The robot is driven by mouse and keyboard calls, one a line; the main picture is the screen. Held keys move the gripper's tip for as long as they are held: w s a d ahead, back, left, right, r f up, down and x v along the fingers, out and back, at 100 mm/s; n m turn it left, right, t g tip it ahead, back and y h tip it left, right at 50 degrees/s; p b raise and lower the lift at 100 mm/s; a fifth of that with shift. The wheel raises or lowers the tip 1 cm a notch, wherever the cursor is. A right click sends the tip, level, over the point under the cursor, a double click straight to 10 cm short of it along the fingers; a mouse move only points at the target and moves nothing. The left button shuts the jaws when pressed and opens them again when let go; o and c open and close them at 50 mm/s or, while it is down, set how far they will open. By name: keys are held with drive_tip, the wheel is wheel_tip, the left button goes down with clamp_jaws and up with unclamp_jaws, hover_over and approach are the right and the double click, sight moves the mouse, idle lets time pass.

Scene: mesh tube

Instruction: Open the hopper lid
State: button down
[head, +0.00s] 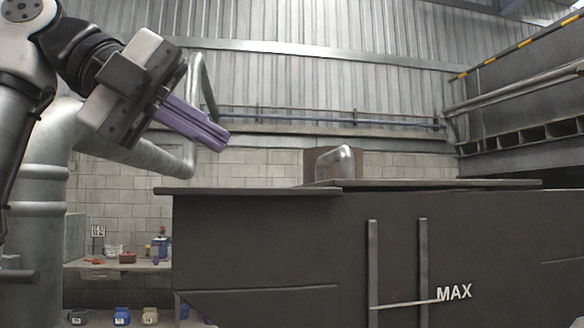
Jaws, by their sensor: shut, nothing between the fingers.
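The hopper (270,240) is a large dark grey bin with a white MAX mark on its front. Its lid (440,184) is a thin flat panel, seen nearly edge-on, lying along the top toward the right. A curved metal handle (340,165) stands up at the lid's left part; its base is partly hidden. My gripper (220,138) has purple fingers, shut and empty. It is in the air at upper left, above the hopper's left end and left of the handle in the picture, apart from both.
A flat ledge (250,190) runs along the hopper's top left. Large grey pipes (40,190) stand at left behind my arm. A bench (125,264) with small items is at lower left. A dark raised structure (520,100) is at right. The air above the lid looks clear.

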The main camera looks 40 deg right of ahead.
sight(325, 183)
drive_tip(key=x, duration=0.7)
drive_tip(key=shift+f, duration=0.15)
drive_tip(key=shift+s+d+r+p, duration=0.1)
drive_tip(key=shift+s+d+p, duration=0.15)
drive_tip(key=shift+d, duration=0.35)
drive_tip(key=shift+s+d+r+p, duration=0.1)
drive_tip(key=shift+s+d, duration=0.15)
drive_tip(key=shift+d, duration=0.35)
drive_tip(key=shift+s+d, duration=0.25)
drive_tip(key=shift+d, duration=0.3)
